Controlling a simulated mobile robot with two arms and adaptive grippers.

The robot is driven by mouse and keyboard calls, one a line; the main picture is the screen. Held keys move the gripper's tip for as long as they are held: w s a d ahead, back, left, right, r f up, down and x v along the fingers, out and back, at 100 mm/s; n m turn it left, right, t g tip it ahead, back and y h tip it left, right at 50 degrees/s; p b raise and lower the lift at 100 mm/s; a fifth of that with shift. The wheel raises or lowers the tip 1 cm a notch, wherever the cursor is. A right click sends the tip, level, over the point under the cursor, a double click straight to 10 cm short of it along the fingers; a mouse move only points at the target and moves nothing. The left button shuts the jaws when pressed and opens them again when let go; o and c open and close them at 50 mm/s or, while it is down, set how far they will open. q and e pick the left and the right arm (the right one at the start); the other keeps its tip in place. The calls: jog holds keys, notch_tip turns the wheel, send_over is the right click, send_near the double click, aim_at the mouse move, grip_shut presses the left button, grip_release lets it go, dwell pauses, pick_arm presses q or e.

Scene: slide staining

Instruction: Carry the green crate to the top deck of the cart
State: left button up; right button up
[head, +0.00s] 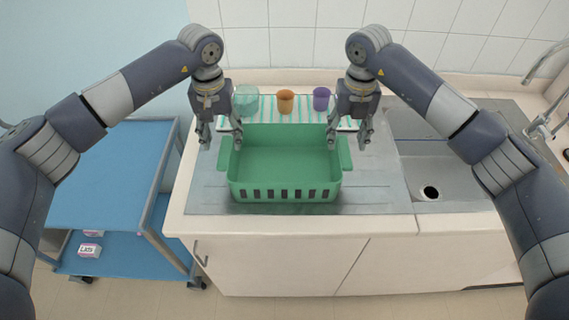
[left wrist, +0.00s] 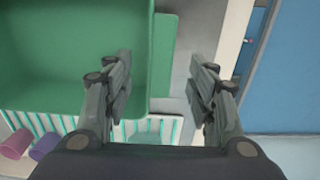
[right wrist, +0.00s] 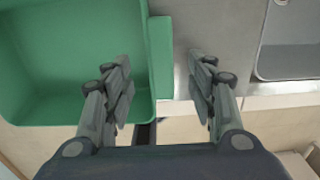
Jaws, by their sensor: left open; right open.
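The green crate (head: 285,193) sits upright and looks empty on the steel drainboard, with a flat handle on its left (head: 225,153) and right (head: 345,152) sides. My left gripper (head: 221,142) is open at the left handle; in the left wrist view that handle (left wrist: 163,50) lies between the spread fingers. My right gripper (head: 348,142) is open at the right handle, which also lies between its fingers in the right wrist view (right wrist: 160,55). Neither gripper clasps the crate. The cart (head: 105,175) stands left of the counter, its blue top deck bare.
A sink (head: 450,180) and tap lie right. Small boxes (head: 90,250) rest on the cart's lower deck.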

aim_at(225, 150)
pick_arm(q)
notch_tip(225, 150, down, 6)
jog(key=shift+r, duration=0.1)
pick_arm(e)
notch_tip(225, 150, down, 6)
jog(key=shift+r, duration=0.1)
pick_arm(q)
jog(key=shift+s, duration=0.1)
pick_arm(e)
jog(key=shift+s, duration=0.1)
pick_arm(q)
grip_shut()
pick_arm(e)
grip_shut()
